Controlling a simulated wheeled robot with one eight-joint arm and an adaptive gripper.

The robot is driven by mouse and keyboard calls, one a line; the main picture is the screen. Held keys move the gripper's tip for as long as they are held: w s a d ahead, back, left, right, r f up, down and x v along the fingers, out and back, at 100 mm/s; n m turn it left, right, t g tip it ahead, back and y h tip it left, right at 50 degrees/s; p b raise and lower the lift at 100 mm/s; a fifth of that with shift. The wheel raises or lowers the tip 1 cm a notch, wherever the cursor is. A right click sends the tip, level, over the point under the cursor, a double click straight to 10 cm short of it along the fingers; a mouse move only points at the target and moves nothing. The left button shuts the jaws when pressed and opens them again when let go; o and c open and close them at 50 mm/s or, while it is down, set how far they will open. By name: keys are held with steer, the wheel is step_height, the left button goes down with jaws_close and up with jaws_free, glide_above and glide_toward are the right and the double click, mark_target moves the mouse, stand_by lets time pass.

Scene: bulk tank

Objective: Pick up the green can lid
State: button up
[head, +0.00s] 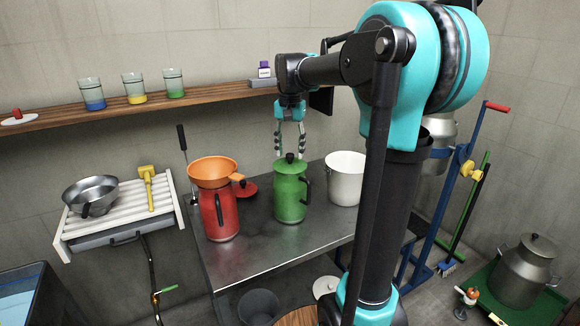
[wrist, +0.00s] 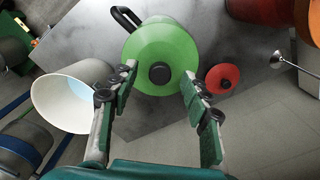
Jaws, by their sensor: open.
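The green can lid (head: 290,165) sits on the green can (head: 290,196), with a dark knob on top. The can stands upright on the metal table between the red can and the white bucket. In the wrist view the lid (wrist: 163,55) shows from above, with its black knob between my fingers. My gripper (head: 290,156) points down over the lid and is open and empty. In the wrist view my gripper (wrist: 157,80) has one finger on each side of the knob. I cannot tell whether the fingertips touch the lid.
The red can (head: 220,213) with an orange funnel (head: 212,171) stands to the left, with a red lid (head: 246,190) beside it. A white bucket (head: 345,177) stands close on the right. A wooden shelf (head: 220,93) with cups runs along the wall behind. The table front is clear.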

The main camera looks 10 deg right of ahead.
mark_target(290, 162)
steer(key=shift+f, duration=1.25)
jaws_close()
